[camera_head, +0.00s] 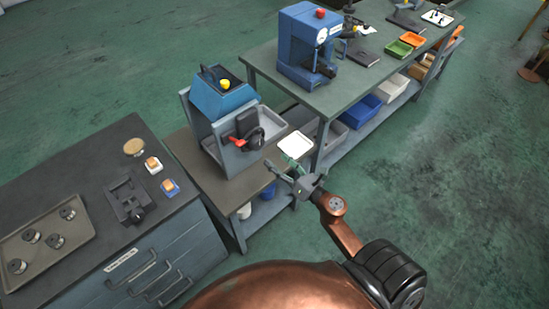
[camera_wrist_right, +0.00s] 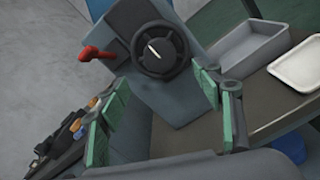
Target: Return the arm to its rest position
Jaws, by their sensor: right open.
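My right arm (camera_head: 340,228) comes in from the bottom right, copper-coloured with a black joint. My right gripper (camera_head: 283,170) is open and empty, above the front edge of the low bench, near the white tray. In the right wrist view its green-padded fingers (camera_wrist_right: 160,105) stand wide apart with nothing between them. Beyond them is the blue and grey machine (camera_head: 222,100) with a black dial (camera_wrist_right: 160,50) and a red handle (camera_wrist_right: 97,53). My left gripper is not in view.
A white tray (camera_head: 295,145) and a grey bin (camera_wrist_right: 262,50) are beside the machine. A drawer cabinet (camera_head: 150,275) with a parts tray (camera_head: 85,228) stands left. A long bench (camera_head: 365,75) with a blue press (camera_head: 300,45) stands behind.

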